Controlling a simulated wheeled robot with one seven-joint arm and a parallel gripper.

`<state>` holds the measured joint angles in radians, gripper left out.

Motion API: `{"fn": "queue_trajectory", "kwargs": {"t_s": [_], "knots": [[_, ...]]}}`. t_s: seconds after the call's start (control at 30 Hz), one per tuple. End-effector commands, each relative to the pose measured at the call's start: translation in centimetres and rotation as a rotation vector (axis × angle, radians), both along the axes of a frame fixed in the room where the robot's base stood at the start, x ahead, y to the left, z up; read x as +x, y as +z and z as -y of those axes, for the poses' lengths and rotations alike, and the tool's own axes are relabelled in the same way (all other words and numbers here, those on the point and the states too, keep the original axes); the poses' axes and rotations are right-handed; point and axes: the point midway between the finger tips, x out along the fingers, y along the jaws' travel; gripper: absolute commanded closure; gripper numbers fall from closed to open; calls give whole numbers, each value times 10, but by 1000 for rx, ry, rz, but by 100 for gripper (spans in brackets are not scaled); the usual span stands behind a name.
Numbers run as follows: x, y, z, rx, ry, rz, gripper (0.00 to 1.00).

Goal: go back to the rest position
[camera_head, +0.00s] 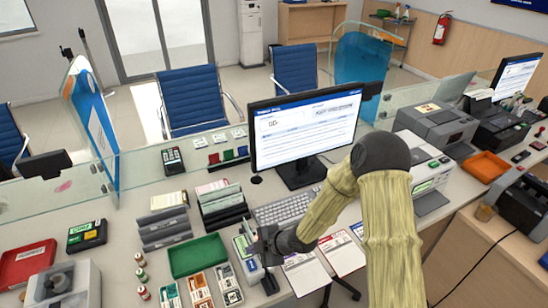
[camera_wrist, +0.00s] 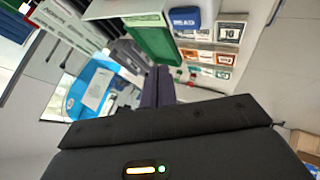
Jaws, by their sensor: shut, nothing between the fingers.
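My gripper (camera_head: 258,246) is above the counter in the head view, right of the green tray (camera_head: 198,256) and in front of the keyboard (camera_head: 280,210). Its dark fingers (camera_wrist: 158,86) are together in the wrist view, with nothing between them. My arm reaches in from the right and bends down to the gripper, covering part of the counter. In the wrist view the green tray (camera_wrist: 150,42) lies past the fingertips, beside several small cards. I cannot tell the gripper's exact height above the counter.
A monitor (camera_head: 305,130) stands behind the keyboard. A dark file rack (camera_head: 222,208) is left of the gripper, and small boxes (camera_head: 228,284) lie near the front edge. A printer (camera_head: 430,170) stands right of my arm. Glass panels run along the counter's back.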

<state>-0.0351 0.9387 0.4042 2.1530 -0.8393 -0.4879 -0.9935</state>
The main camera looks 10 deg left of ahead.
Motion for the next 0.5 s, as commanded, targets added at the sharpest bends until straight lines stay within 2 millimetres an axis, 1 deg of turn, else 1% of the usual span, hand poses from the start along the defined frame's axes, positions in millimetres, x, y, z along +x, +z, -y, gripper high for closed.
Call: {"fn": "queue_trajectory", "kwargs": {"t_s": [0.07,0.17,0.27,0.37,0.4,0.47,0.5], "knots": [[0,1,1,-3,-4,-1,100],[3,5,10,-24,-40,-15,100],[9,14,31,-75,-131,-52,100],[14,30,64,-140,-285,-111,100],[15,37,80,-165,-360,-138,100],[14,49,103,-198,-475,-179,100],[13,57,118,-215,-555,-207,100]]}}
